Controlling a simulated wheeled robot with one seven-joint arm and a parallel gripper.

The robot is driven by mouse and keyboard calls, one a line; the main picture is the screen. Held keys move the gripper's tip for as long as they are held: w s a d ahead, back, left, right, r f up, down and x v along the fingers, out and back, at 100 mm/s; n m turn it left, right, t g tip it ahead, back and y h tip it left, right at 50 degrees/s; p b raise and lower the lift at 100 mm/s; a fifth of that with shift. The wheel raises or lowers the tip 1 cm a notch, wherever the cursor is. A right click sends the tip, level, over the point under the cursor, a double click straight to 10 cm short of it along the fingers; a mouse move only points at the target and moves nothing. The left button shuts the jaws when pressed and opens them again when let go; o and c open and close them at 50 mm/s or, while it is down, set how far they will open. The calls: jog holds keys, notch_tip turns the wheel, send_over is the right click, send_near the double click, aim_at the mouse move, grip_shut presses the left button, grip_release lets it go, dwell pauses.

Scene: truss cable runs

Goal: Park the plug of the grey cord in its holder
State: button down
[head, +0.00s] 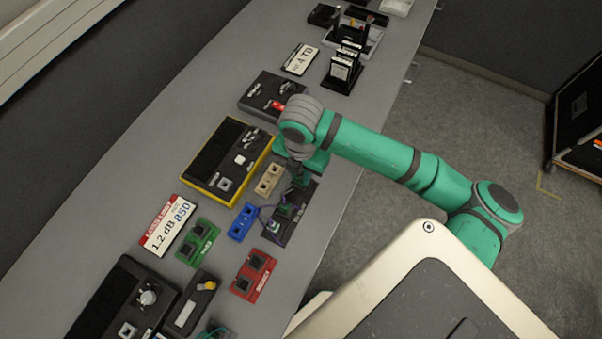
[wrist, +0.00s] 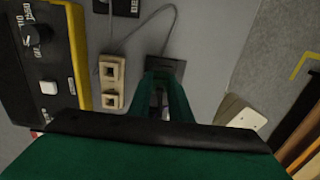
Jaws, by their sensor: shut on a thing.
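My gripper (head: 298,176) is low over the bench, at the upper end of a dark panel (head: 278,229) with green and purple parts. In the wrist view, its green fingers (wrist: 163,104) are close together on a small pale piece, probably the plug of the grey cord, mostly hidden between them. The thin grey cord (wrist: 175,16) loops above the fingertips and drops toward a dark square plate (wrist: 166,67) just beyond them. I cannot tell whether the plug touches that plate or which part is its holder.
A beige two-socket block (head: 269,179) sits left of my gripper and also shows in the wrist view (wrist: 112,82). A yellow-edged black box (head: 228,156), a blue block (head: 242,222), a green block (head: 198,243) and a red block (head: 253,273) are nearby. The bench edge is close on the right.

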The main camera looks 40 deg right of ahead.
dwell(0.3)
jog(key=c, duration=1.5)
grip_release()
jog(key=shift+c, duration=0.2)
jog(key=shift+r, duration=2.45)
jog(key=shift+r, duration=0.1)
jog(key=shift+r, duration=1.9)
